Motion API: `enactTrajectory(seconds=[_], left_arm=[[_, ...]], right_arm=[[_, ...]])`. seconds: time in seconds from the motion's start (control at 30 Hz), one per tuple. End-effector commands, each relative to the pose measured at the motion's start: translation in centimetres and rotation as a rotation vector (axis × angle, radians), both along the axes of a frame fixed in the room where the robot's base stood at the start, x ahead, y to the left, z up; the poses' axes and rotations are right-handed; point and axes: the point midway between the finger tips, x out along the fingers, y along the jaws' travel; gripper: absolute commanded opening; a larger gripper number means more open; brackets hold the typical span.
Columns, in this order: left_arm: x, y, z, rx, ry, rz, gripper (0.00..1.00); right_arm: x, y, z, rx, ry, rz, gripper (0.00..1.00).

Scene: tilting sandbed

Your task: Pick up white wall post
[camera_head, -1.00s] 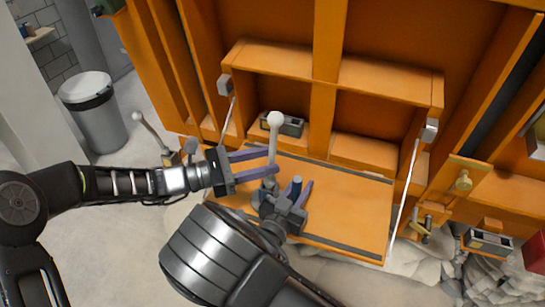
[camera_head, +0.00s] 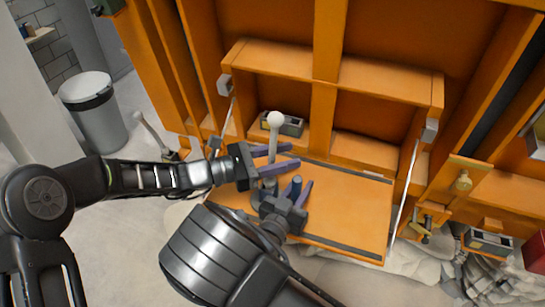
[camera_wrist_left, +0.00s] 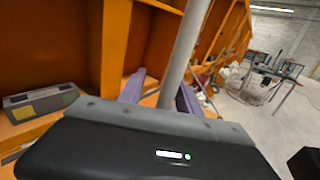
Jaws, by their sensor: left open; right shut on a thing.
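The white wall post (camera_head: 273,142) is a slim pale rod with a round ball on top, standing nearly upright at the front of the orange shelf unit. Its lower end runs down to my right gripper (camera_head: 303,184), which is shut on it; the exact contact is partly hidden. My left gripper (camera_head: 294,156) is open, with its purple fingers on either side of the post below the ball. In the left wrist view the post (camera_wrist_left: 187,45) rises between the two fingers of my left gripper (camera_wrist_left: 160,88).
An orange fold-down board (camera_head: 345,210) hangs below the shelves on thin white stays. A grey box (camera_head: 283,124) sits in the lower left shelf. A second pale ball-ended lever (camera_head: 150,130) stands at the left, near a grey bin (camera_head: 97,120).

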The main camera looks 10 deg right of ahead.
Motion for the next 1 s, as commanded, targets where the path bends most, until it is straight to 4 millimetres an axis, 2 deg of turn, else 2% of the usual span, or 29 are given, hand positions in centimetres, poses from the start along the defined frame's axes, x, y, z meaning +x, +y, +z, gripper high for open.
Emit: enactTrajectory(seconds=[0.1,0.6,1.0], left_arm=[[0.00,0.01,0.00,0.000,0.000,0.000,0.39],[0.00,0.01,0.00,0.000,0.000,0.000,0.00],[-0.01,0.01,0.00,0.000,0.000,0.000,0.00]], right_arm=[[-0.01,-0.01,-0.01,0.000,0.000,0.000,0.00],[-0.01,-0.01,0.00,0.000,0.000,0.000,0.00],[-0.01,-0.01,-0.01,0.000,0.000,0.000,0.00]])
